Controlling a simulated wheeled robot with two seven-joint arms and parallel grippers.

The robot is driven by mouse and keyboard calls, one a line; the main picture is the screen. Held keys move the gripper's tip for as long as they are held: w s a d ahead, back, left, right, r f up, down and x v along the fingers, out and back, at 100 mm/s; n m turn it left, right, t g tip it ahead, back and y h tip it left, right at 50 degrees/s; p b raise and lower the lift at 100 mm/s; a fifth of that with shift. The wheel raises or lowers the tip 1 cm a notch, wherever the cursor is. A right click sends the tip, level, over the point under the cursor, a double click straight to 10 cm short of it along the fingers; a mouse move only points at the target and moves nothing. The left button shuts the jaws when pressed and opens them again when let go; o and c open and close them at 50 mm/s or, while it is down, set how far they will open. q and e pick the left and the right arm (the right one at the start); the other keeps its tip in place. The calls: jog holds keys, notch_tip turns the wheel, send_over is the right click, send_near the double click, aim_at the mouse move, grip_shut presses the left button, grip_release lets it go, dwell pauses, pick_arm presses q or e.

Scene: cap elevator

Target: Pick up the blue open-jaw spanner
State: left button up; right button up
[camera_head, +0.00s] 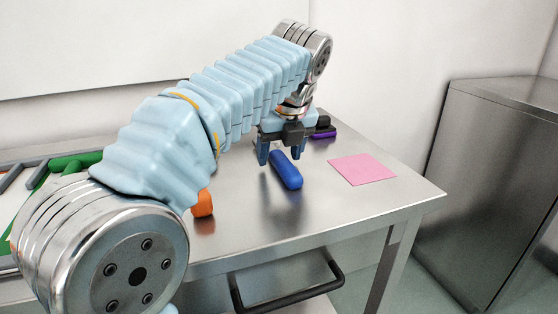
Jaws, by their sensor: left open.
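A blue elongated tool (286,171), which I take to be the blue spanner, lies on the metal table (300,230). Its far end is partly covered by my left gripper, and no open jaw shows on it. My left gripper (280,156) is open, with its fingers pointing down over the far end of the blue tool. One finger is on the left of the tool and one on the right. I cannot tell whether they touch it. My right gripper does not show.
A pink square (362,169) lies on the table to the right. An orange object (203,204) is partly behind my arm. A purple object (323,135) lies behind the gripper. A green item (72,163) is at the left. A black handle (290,294) is below the front edge. A metal cabinet (490,190) stands at the right.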

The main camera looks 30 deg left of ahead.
pick_arm(q)
jog(key=shift+f, duration=0.25)
dwell(0.5)
grip_shut()
